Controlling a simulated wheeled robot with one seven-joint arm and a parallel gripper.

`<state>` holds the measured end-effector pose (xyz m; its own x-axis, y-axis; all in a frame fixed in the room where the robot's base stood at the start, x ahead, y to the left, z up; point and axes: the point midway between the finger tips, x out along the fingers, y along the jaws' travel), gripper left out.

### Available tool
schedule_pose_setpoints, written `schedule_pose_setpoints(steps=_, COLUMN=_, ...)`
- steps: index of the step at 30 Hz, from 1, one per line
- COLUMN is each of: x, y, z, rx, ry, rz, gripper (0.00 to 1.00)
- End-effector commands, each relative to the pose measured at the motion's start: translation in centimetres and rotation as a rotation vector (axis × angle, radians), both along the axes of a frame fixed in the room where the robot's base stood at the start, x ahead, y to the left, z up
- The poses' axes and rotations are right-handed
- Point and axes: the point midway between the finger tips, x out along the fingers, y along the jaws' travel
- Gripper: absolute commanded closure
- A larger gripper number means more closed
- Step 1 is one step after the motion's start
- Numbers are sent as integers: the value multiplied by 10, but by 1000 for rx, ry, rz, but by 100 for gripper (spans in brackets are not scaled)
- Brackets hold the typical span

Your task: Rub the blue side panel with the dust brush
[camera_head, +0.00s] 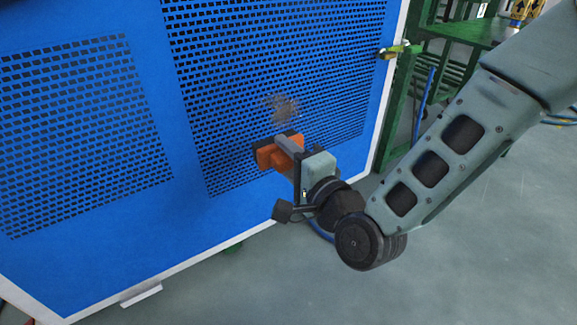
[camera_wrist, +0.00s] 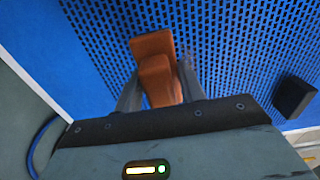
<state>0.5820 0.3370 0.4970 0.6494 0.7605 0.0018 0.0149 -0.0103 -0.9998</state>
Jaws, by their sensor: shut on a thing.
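The blue side panel (camera_head: 178,105) fills the left and middle of the head view, with perforated mesh areas and a white frame. A brownish dusty patch (camera_head: 283,106) lies on its mesh. My gripper (camera_head: 288,150) is shut on the orange dust brush (camera_head: 266,155) and holds it in front of the mesh, just below the patch. In the wrist view the orange brush (camera_wrist: 154,62) sits between the two grey fingers, with the blue mesh panel (camera_wrist: 95,22) behind it. Its bristles are hidden, and I cannot tell whether it touches the panel.
A yellow-green latch (camera_head: 400,50) sticks out at the panel's right edge. A green metal rack (camera_head: 445,70) stands to the right behind my arm. A blue hose (camera_head: 423,105) hangs there. The grey floor (camera_head: 460,270) is clear at lower right.

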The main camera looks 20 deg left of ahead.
Motion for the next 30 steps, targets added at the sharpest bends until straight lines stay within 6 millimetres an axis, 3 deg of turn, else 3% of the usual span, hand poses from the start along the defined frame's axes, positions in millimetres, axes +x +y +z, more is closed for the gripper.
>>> schedule_pose_setpoints(steps=16, x=32, y=37, z=1, rx=0, ry=0, rz=-1, gripper=79)
schedule_pose_setpoints(steps=30, x=37, y=42, z=1, rx=0, ry=0, rz=0, gripper=79)
